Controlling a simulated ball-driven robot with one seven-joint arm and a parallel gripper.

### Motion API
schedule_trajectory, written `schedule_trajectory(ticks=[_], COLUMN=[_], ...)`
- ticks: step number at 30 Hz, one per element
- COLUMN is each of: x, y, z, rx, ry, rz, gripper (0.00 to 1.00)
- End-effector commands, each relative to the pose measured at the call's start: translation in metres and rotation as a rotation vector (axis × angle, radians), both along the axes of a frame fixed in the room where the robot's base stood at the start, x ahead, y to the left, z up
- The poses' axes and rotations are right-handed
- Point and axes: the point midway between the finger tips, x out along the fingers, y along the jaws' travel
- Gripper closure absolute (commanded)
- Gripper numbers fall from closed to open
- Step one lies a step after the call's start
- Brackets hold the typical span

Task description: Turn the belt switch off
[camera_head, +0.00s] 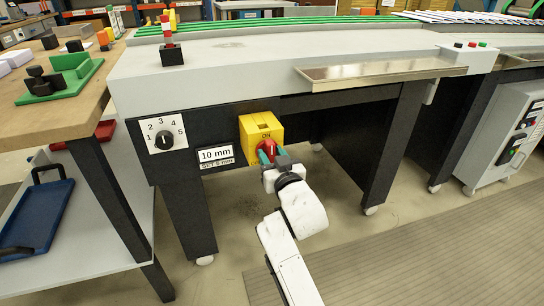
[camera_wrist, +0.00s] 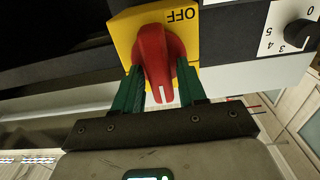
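The belt switch is a yellow box (camera_head: 259,125) with a red rotary knob (camera_head: 268,148) on the front of the machine. In the head view ON is printed above the knob. In the wrist view, which is upside down, OFF shows on the yellow plate (camera_wrist: 122,30) at the top. The white mark on the red knob (camera_wrist: 160,60) points toward the bottom of the wrist picture, away from OFF. My gripper (camera_head: 269,158) is at the knob. Its green fingers (camera_wrist: 163,85) lie on both sides of the knob, very close; whether they press on it is unclear.
A numbered dial (camera_head: 165,141) and a "10 mm" label (camera_head: 215,155) are left of the switch. A metal tray (camera_head: 380,72) juts out above right. A wooden bench (camera_head: 60,115) stands at the left. Floor (camera_head: 400,225) is open in front.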

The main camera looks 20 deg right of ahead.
Motion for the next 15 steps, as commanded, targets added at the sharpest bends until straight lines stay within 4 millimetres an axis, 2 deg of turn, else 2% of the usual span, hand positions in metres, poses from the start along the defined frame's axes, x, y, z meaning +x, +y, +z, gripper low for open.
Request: schedule_trajectory(ticks=[2,12,15], x=[-0.0001,-0.0002,-0.0002], y=[0.0000,0.0000,0.0000], z=[0.0000,0.0000,0.0000], rx=[0.000,0.000,-0.002], ry=[0.000,0.000,0.000], rz=[0.000,0.000,0.000], gripper=[0.67,1.00,1.00])
